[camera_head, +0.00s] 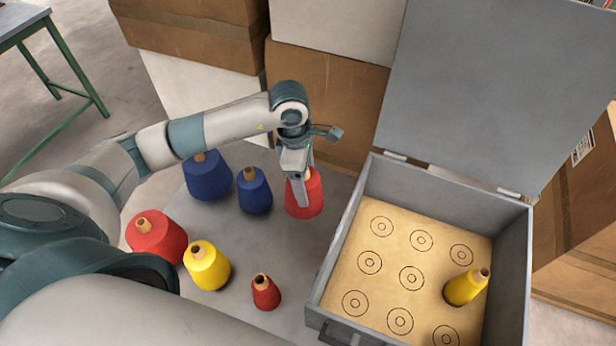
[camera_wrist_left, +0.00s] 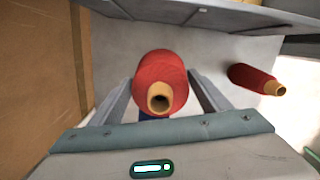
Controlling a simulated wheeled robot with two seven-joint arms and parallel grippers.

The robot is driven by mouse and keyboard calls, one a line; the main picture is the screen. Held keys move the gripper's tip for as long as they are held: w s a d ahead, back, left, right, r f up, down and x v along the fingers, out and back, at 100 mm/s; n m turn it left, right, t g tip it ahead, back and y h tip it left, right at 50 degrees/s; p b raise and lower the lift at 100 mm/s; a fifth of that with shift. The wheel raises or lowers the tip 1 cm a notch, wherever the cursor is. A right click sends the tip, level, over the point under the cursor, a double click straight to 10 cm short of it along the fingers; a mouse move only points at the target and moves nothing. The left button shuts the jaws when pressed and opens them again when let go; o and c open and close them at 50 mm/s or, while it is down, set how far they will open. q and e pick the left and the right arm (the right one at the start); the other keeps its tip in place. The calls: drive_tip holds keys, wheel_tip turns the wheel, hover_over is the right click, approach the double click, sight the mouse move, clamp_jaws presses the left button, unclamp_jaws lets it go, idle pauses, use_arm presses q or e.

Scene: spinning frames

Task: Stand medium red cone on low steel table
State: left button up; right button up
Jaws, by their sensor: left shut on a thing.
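The medium red cone (camera_head: 311,202) with a tan tip is at the back of the low steel table (camera_head: 240,325), close to the grey box's left wall. My left gripper (camera_head: 301,190) comes down over it and is shut on it. In the left wrist view the same cone (camera_wrist_left: 158,72) sits between the two fingers (camera_wrist_left: 160,98), its tip towards the camera. I cannot tell whether its base touches the table. A larger red cone (camera_head: 153,238) and a smaller red cone (camera_head: 267,294) stand on the table. My right gripper is not in view.
Two blue cones (camera_head: 254,195) and a yellow cone (camera_head: 207,268) stand nearby. An open grey box (camera_head: 345,232) with ring-marked floor holds another yellow cone (camera_head: 464,289). Cardboard boxes (camera_head: 325,100) stand behind. The table between the small red and blue cones is clear.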

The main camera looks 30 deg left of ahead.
use_arm(q)
drive_tip(key=shift+w+d, duration=0.3)
drive_tip(key=shift+w, duration=0.15)
drive_tip(key=shift+s+a, duration=0.2)
drive_tip(key=shift+s, duration=0.05)
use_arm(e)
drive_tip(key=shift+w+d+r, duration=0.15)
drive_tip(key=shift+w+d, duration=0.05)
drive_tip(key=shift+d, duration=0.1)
use_arm(q)
drive_tip(key=shift+w, duration=0.1)
